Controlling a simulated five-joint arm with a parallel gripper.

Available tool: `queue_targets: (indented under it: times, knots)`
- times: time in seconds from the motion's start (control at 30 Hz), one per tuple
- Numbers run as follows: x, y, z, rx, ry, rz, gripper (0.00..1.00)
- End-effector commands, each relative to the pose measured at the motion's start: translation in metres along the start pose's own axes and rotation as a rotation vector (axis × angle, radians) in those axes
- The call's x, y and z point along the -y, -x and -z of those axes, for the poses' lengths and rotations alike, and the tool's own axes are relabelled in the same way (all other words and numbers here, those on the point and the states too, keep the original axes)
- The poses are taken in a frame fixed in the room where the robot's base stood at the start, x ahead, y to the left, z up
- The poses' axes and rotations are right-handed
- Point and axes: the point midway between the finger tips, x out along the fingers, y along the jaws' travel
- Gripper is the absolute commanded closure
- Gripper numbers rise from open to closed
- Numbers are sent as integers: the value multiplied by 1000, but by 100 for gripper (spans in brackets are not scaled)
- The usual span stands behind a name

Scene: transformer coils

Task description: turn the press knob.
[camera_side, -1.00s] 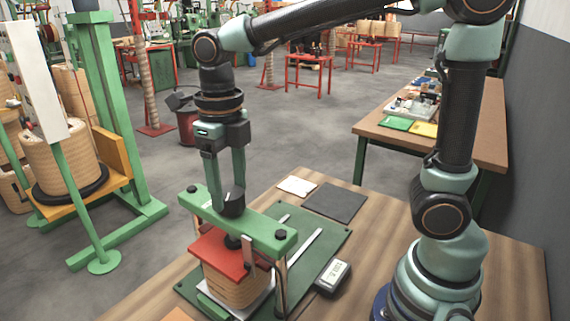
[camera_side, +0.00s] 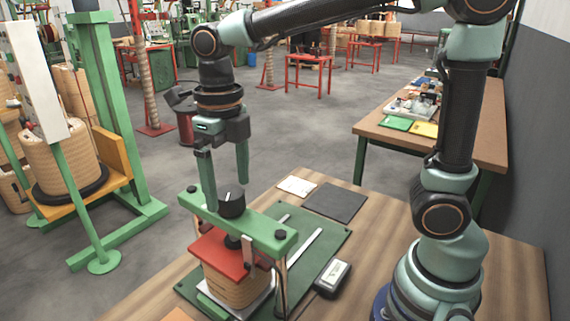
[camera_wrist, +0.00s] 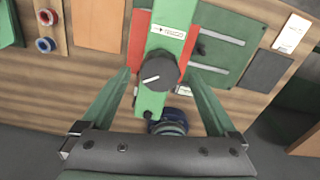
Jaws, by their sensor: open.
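The press knob (camera_side: 231,204) is a black round knob on top of the press's green crossbar (camera_side: 262,233). In the wrist view the knob (camera_wrist: 159,71) shows a white pointer line tilted slightly up to the right. My gripper (camera_side: 226,196) is open, with its two green fingers spread wide. One finger is beside the knob's left and the other is higher up to its right; neither clearly touches it. In the wrist view the fingers (camera_wrist: 162,78) stand either side of the knob with gaps. Below the crossbar, a red plate (camera_side: 218,247) rests on a tan wound coil (camera_side: 232,287).
The press stands on a green base plate (camera_side: 322,243) on the wooden table. A small display box (camera_side: 334,275), a dark mat (camera_side: 335,201) and a white card (camera_side: 296,186) lie behind and right. Red and blue rings (camera_wrist: 46,30) show in the wrist view.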

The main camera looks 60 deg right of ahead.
Motion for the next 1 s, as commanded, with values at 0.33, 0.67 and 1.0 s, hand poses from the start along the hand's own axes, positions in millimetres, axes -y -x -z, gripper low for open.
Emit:
queue_targets:
  times: [0.33, 0.67, 1.0]
  knots:
    - [0, 67, -1, 6, 0, -1, 6]
    - [0, 109, 0, 2, 1, 0, 6]
    - [0, 114, 0, 1, 1, 0, 6]
